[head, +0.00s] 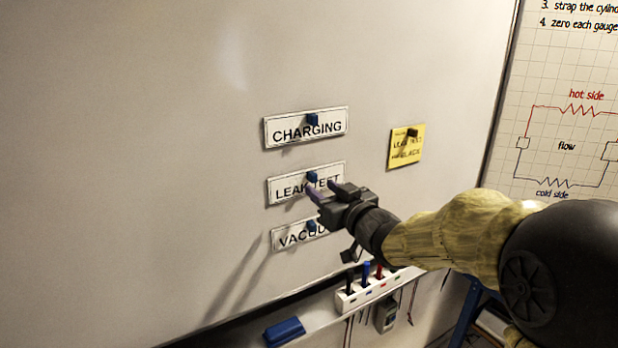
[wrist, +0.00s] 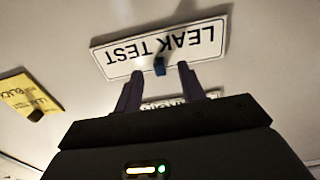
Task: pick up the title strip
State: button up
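Three white title strips are held on the whiteboard by blue magnets: CHARGING (head: 280,135) on top, LEAK TEST (head: 281,192) in the middle and VACUUM (head: 284,238) below. My gripper (head: 327,189) is in front of the LEAK TEST strip, hiding part of it and part of VACUUM. In the wrist view the LEAK TEST strip (wrist: 120,57) appears upside down, with its blue magnet (wrist: 159,66) in line with the gap between my fingertips. My gripper (wrist: 158,72) is open, its purple fingers apart and empty. I cannot tell whether they touch the strip.
A yellow note (head: 405,148) hangs to the right, under a dark magnet; it also shows in the wrist view (wrist: 27,94). Below are a blue eraser (head: 285,332) and a white marker holder (head: 377,287) with several markers. The board left of the strips is clear.

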aim_at(315, 181)
jog(key=p+x, duration=0.1)
jog(key=x, duration=0.2)
jog(key=shift+w+r+p, duration=0.2)
jog(key=shift+w+p, duration=0.05)
jog(key=shift+p, duration=0.05)
jog(key=shift+w+a+f, duration=0.1)
jog(key=shift+a, duration=0.05)
grip_shut()
